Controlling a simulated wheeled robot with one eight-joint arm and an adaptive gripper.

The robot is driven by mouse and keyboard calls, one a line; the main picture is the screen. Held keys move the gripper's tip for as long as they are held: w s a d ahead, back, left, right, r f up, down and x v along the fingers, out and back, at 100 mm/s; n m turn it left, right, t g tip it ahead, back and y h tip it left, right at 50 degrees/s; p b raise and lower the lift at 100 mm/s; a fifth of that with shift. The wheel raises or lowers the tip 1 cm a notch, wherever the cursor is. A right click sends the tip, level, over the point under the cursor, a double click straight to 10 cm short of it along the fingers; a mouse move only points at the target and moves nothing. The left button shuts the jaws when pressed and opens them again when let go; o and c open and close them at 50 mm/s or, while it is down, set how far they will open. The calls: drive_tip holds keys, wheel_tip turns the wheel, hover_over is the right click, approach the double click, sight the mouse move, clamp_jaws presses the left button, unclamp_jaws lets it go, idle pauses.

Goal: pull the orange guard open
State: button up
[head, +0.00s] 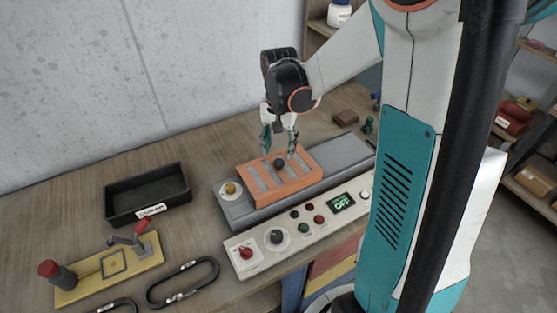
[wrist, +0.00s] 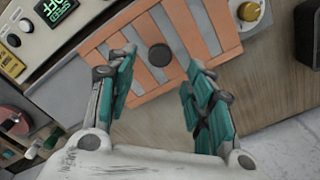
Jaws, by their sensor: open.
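The orange guard (head: 282,178) is a slatted cover lying over a grey unit (head: 346,151) on the workbench. A dark round knob (head: 280,163) stands on it. In the wrist view the guard (wrist: 196,28) fills the upper middle, with its knob (wrist: 160,55) between and beyond the fingertips. My gripper (head: 279,146) hangs just above the guard, pointing down, with its teal fingers apart and empty. It also shows in the wrist view (wrist: 158,78), open on both sides of the knob. I cannot tell whether the fingers touch anything.
A control panel (head: 305,222) with buttons, dials and a green display (head: 341,203) runs along the front. A yellow knob (head: 230,188) sits left of the guard. A black tray (head: 147,193), a yellow fixture (head: 110,265) and black loops (head: 182,283) lie further left. A brown block (head: 346,117) lies behind.

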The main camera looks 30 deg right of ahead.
sight(280, 161)
wheel_tip(280, 161, down, 6)
drive_tip(key=shift+r+b, duration=0.15)
drive_tip(key=shift+b, duration=0.35)
drive_tip(key=shift+c, duration=0.3)
drive_tip(key=shift+d, duration=0.1)
clamp_jaws()
